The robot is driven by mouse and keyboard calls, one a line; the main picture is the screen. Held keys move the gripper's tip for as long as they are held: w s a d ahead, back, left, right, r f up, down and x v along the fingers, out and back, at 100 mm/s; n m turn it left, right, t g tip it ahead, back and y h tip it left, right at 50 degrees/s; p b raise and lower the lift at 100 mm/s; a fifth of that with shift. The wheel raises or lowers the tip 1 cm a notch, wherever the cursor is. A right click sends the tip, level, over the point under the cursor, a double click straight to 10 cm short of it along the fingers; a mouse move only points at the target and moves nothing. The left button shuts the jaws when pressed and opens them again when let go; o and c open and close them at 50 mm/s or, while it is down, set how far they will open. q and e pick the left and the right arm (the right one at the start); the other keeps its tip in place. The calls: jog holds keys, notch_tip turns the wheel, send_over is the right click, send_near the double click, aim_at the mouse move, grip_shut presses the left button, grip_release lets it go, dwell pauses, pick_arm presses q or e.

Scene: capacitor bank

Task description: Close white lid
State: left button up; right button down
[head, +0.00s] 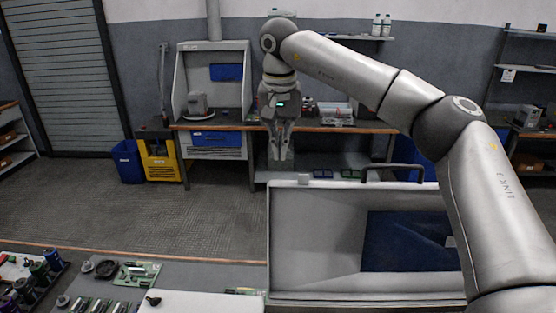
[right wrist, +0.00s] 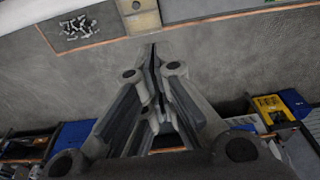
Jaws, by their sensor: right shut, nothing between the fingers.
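A large pale grey-white box-like unit (head: 315,240) stands at the right front in the head view, with a dark blue area showing inside its frame. A dark bar handle (head: 393,167) stands up at its far edge. I cannot tell for sure which part is the white lid or how far it is open. My right gripper (head: 281,158) hangs pointing down beyond the far left corner of this unit, apart from it. In the right wrist view its fingers (right wrist: 154,52) are together and empty. My left gripper is not in view.
A front table carries a green circuit board (head: 138,273), several capacitors (head: 38,270) and a white flat panel (head: 200,302). A workbench (head: 340,128) runs along the back wall. A yellow bin (head: 160,165) and a blue bin (head: 128,162) stand left of it. The floor between is clear.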

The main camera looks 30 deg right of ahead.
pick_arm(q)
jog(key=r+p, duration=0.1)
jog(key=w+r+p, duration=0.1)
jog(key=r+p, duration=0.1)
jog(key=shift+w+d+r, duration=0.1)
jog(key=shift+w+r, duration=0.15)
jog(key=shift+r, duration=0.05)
pick_arm(e)
jog(key=f, duration=0.1)
jog(key=s+a+f, duration=0.1)
jog(key=s+f, duration=0.1)
jog(key=shift+s+a+f, duration=0.1)
jog(key=shift+a+f, duration=0.15)
jog(key=shift+a, duration=0.05)
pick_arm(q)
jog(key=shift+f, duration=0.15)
pick_arm(e)
jog(key=shift+s, duration=0.1)
